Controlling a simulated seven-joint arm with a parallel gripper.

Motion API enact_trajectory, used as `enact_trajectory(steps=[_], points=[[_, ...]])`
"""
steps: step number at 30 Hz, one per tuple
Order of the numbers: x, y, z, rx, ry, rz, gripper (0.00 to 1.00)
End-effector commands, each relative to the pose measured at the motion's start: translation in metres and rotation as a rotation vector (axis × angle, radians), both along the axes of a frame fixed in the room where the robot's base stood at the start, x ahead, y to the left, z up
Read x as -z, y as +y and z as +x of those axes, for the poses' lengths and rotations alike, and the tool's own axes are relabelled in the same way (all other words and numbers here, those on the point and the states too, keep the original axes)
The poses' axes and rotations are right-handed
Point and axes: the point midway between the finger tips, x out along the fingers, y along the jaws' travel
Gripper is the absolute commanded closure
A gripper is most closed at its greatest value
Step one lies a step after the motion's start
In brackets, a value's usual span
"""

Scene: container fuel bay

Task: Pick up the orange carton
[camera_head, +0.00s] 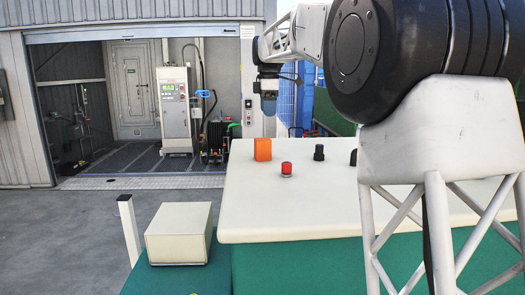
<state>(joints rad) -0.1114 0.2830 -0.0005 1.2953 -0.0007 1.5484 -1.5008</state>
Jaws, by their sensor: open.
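The orange carton (263,149) stands upright near the far left edge of the white tabletop (300,215). My gripper (268,108) hangs pointing down from the end of my arm, in the air above the carton in the picture. It is open and apart from the carton, with nothing seen between its fingers. The fingers are small and dark in this view, and the exact distance to the carton is hard to tell.
A red-topped item (286,169) stands close to the right of the carton. A black item (319,153) is further right, and another black item (353,157) is partly hidden by my arm. A beige box (178,232) is at lower left. The front tabletop is clear.

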Motion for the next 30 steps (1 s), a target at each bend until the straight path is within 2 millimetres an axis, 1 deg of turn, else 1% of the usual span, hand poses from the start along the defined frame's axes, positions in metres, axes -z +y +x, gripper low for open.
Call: enact_trajectory(steps=[1,6,15,17,18,23,24,25,30], points=[[0.003,0.002,0.007,-0.019,0.002,0.0,0.22],[0.012,0.007,0.024,-0.069,0.009,-0.001,0.22],[0.02,0.012,0.04,-0.121,0.015,-0.002,0.22],[0.025,0.013,0.041,-0.127,0.017,-0.002,0.22],[0.031,0.013,0.04,-0.126,0.018,-0.002,0.22],[0.049,0.013,0.04,-0.125,0.017,-0.002,0.22],[0.057,0.013,0.04,-0.125,0.018,-0.002,0.22],[0.06,0.013,0.04,-0.125,0.017,-0.002,0.22],[0.07,0.013,0.04,-0.125,0.016,-0.003,0.22]])
